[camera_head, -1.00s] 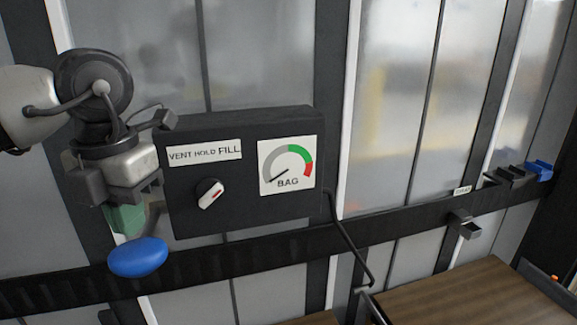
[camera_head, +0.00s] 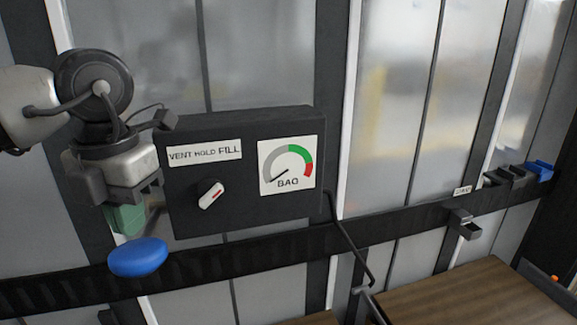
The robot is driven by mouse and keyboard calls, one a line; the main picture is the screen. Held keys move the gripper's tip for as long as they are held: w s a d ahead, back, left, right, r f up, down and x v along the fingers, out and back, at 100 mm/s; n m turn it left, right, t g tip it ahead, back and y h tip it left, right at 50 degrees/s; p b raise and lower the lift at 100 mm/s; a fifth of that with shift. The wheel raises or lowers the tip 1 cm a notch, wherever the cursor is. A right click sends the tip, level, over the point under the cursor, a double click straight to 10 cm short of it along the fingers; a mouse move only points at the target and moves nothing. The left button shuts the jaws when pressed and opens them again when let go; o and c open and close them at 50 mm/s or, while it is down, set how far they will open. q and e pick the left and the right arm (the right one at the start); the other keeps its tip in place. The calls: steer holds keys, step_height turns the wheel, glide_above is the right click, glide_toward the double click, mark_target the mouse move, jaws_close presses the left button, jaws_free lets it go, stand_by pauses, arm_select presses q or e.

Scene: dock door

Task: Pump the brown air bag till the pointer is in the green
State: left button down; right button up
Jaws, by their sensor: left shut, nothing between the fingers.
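A dark control box (camera_head: 245,205) hangs on the wall with a label reading VENT, HOLD, FILL (camera_head: 205,153). Its selector knob (camera_head: 211,195) is white with a red mark slanting up and right, towards FILL. The BAG gauge (camera_head: 287,165) has a grey, green and red arc. Its pointer points down and left, at the low grey end, outside the green. My left gripper (camera_head: 124,200) points down, shut and empty, left of the box. A blue rounded button (camera_head: 138,257) is just below it, with a green part between them. The brown air bag and my right gripper are not seen.
A black rail (camera_head: 290,247) runs along the wall below the box. A dark hose or bar (camera_head: 350,240) leads down from the box. A brown wooden surface (camera_head: 455,297) is at lower right. Black and blue clips (camera_head: 520,175) and a grey bracket (camera_head: 464,224) are at right.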

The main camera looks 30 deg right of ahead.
mark_target(137, 244)
arm_select(q)
steer(key=shift+f, duration=0.1)
steer(key=shift+f+b, duration=3.35)
steer(key=shift+f, duration=0.6)
steer(key=shift+r+p, duration=1.65)
steer(key=shift+r, duration=0.5)
steer(key=shift+r+p, duration=1.3)
steer(key=shift+r, duration=0.65)
